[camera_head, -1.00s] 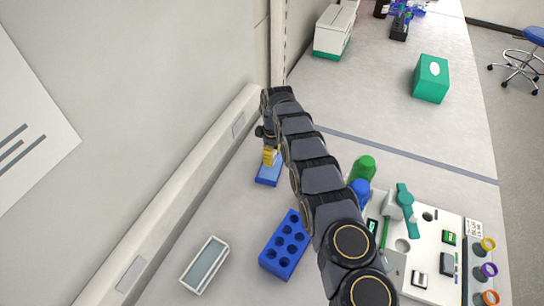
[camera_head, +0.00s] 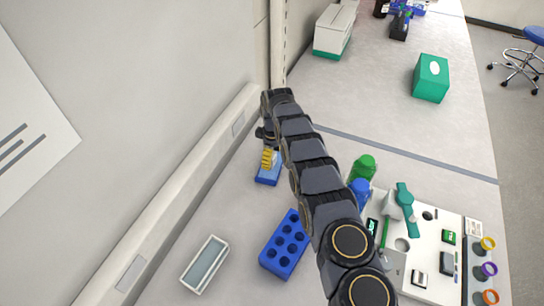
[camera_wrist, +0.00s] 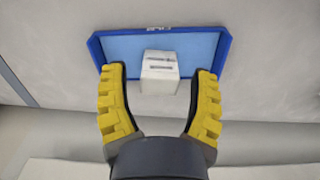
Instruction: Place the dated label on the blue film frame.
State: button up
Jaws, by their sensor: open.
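The blue film frame (camera_wrist: 227,48) is a shallow tray with a raised blue rim and a light blue floor; in the head view it lies on the bench (camera_head: 268,178) near the wall. The dated label (camera_wrist: 160,66), a small white block with dark print lines, rests over the frame's floor in the wrist view, across its near edge. My gripper (camera_wrist: 160,76) is open, with one yellow finger on each side of the label and a gap to both. In the head view, my gripper (camera_head: 268,160) is over the frame, partly hidden by my arm.
A blue rack with holes (camera_head: 284,244) and a white-rimmed tray (camera_head: 205,264) stand nearer on the bench. Green (camera_head: 363,168) and blue (camera_head: 359,190) bottles and a white board of tools (camera_head: 420,240) are right of my arm. The wall ledge (camera_head: 190,185) runs along the left.

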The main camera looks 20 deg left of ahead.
notch_tip(320, 180, up, 12)
jog(key=shift+f, duration=0.15)
jog(key=shift+d, duration=0.1)
jog(key=s+d+r+m, duration=0.4)
jog(key=d+r, duration=0.4)
jog(key=d, duration=0.3)
jog(key=s+d+r+m, duration=0.45)
jog(key=d+r, duration=0.35)
jog(key=d, duration=0.2)
jog(key=s+d+m, duration=0.3)
jog(key=s+d, duration=0.1)
jog(key=s, duration=0.5)
jog(key=s+d+m+g, duration=0.1)
jog(key=s+d+m, duration=0.2)
jog(key=s, duration=0.7)
jog(key=s+d+m, duration=0.3)
jog(key=s+d, duration=0.2)
jog(key=s, duration=0.4)
jog(key=shift+s+m+g, duration=0.3)
jog(key=shift+s+m, duration=0.05)
jog(key=shift+s, duration=0.05)
